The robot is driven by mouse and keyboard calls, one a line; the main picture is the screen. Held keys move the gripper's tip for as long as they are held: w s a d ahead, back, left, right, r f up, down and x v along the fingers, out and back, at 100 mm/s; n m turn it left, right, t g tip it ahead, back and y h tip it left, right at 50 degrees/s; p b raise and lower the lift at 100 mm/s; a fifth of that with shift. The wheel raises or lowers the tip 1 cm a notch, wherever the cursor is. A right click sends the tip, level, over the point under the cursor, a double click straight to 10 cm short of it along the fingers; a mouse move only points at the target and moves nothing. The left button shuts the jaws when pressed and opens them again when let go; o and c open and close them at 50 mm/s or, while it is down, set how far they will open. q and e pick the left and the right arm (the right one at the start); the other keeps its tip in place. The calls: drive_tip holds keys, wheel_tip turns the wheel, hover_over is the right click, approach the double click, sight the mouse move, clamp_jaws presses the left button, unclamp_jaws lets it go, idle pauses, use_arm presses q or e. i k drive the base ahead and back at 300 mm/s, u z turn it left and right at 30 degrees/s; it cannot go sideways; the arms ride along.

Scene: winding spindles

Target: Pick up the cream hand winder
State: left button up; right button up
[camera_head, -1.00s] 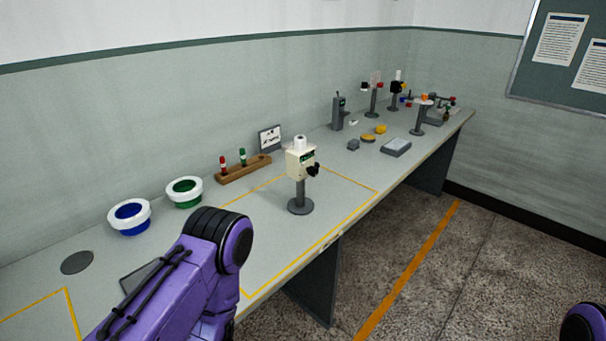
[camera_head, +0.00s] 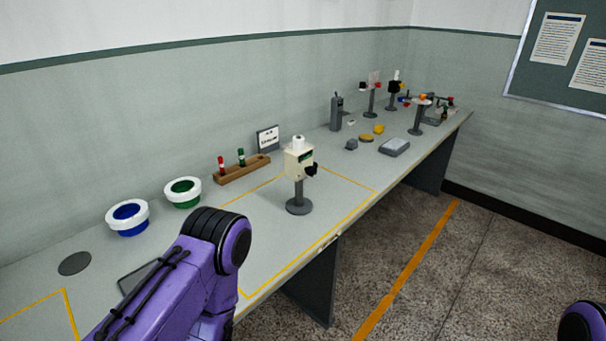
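The cream hand winder (camera_head: 298,163) stands upright on a grey post with a round base, inside a yellow-taped rectangle on the bench. It has a white top and a black knob on its right side. My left arm, purple with black bands, comes in at the lower left, in front of the winder and apart from it. Its gripper is not visible. Only a small purple part of my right arm shows at the bottom right corner, and its gripper is out of view.
Along the wall stand a blue-centred bowl (camera_head: 128,217), a green-centred bowl (camera_head: 183,192), a wooden rack (camera_head: 242,169) with red and green spindles, and a small sign (camera_head: 268,138). Further right are a grey box (camera_head: 394,147) and several stands. The bench (camera_head: 345,215) is clear around the winder.

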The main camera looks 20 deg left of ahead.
sight(294, 162)
drive_tip(key=z, duration=0.9)
drive_tip(key=i, duration=2.2)
drive_tip(key=u, duration=3.1)
